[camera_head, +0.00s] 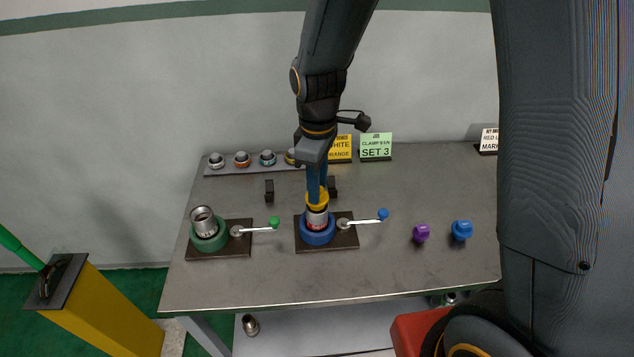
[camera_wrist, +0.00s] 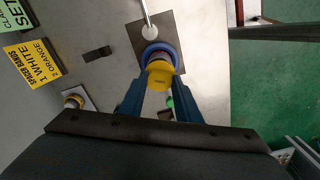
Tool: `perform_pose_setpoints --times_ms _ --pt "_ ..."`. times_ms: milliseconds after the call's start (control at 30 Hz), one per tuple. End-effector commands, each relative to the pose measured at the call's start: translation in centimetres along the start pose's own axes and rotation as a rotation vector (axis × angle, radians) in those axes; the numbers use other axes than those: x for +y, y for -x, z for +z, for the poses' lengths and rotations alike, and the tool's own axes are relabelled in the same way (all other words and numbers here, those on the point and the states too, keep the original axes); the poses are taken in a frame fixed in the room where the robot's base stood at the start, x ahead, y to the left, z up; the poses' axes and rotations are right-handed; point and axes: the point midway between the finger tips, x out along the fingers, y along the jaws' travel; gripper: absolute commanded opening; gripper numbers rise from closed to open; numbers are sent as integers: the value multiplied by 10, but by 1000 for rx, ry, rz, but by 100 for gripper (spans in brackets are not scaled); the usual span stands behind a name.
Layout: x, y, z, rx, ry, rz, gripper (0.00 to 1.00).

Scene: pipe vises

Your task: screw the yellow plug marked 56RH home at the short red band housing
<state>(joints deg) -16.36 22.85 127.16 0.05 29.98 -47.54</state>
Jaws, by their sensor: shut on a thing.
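The yellow plug (camera_head: 317,199) sits at the top of a short metal housing (camera_head: 317,217) with a reddish band. It also shows in the wrist view (camera_wrist: 160,76), with dark marks too small to read. The housing stands upright in the blue vise (camera_head: 318,234) on a dark base plate. My gripper (camera_head: 317,188) points down from above and is shut on the plug, one blue finger on each side in the wrist view (camera_wrist: 159,92). I cannot tell how deep the plug sits in the housing, as the joint is small and partly hidden.
A green vise (camera_head: 209,240) holds another metal housing (camera_head: 203,219) at left. Blue-knobbed (camera_head: 383,214) and green-knobbed (camera_head: 275,222) levers stick out rightward. Purple (camera_head: 421,233) and blue (camera_head: 461,230) plugs stand at right. A rack (camera_head: 222,171) of banded pieces and signs (camera_head: 376,147) line the back.

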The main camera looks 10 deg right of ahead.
Motion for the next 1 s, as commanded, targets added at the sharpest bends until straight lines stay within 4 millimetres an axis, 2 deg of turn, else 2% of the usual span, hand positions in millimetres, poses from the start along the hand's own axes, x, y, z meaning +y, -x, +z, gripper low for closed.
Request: perform_pose_setpoints --times_ms 500,1000 --pt "0 -10 0 0 0 0 9" --pt "0 -10 0 0 0 0 9"
